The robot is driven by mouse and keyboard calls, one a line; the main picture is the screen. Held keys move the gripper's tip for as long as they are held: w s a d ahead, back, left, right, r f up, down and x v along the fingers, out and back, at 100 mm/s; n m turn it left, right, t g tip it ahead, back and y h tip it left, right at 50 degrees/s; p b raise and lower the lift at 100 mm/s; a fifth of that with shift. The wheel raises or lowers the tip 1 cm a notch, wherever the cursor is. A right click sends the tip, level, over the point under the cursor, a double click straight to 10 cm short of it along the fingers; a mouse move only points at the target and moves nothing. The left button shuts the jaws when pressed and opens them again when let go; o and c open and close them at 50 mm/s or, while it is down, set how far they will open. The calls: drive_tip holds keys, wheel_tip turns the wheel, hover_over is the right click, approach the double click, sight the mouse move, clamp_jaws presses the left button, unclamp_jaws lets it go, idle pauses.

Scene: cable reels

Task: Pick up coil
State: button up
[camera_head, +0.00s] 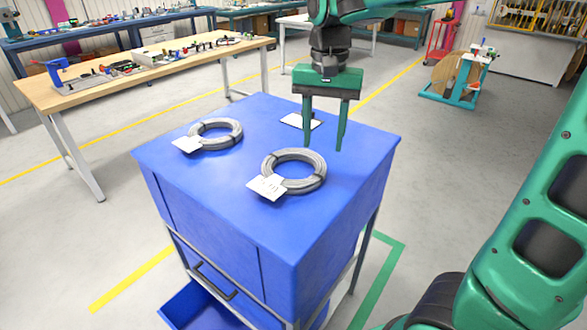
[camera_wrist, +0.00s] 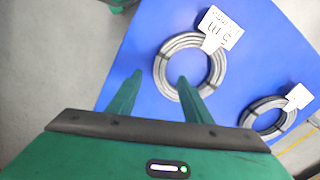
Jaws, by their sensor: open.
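Two grey coils lie flat on the blue cabinet top (camera_head: 220,181), each with a white label. The nearer coil (camera_head: 307,181) is right of the farther coil (camera_head: 229,141) in the head view. My gripper (camera_head: 323,149) is open and empty, fingers pointing down, above the cabinet top and behind the nearer coil. In the wrist view, one coil (camera_wrist: 162,72) lies beyond my gripper (camera_wrist: 160,78), and one fingertip overlaps its ring. The other coil (camera_wrist: 249,116) is at the right. The gap between fingertips and top is hard to judge.
A small white-and-black flat item (camera_head: 300,121) lies on the cabinet top near my gripper. An open blue drawer (camera_head: 190,304) juts out low in front. A wooden workbench (camera_head: 120,78) with tools stands at the left. A wooden reel on a teal stand (camera_head: 459,76) is at the back right.

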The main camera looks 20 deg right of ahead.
sight(320, 169)
drive_tip(key=shift+w+f, duration=0.15)
drive_tip(key=shift+f, duration=3.85)
clamp_jaws()
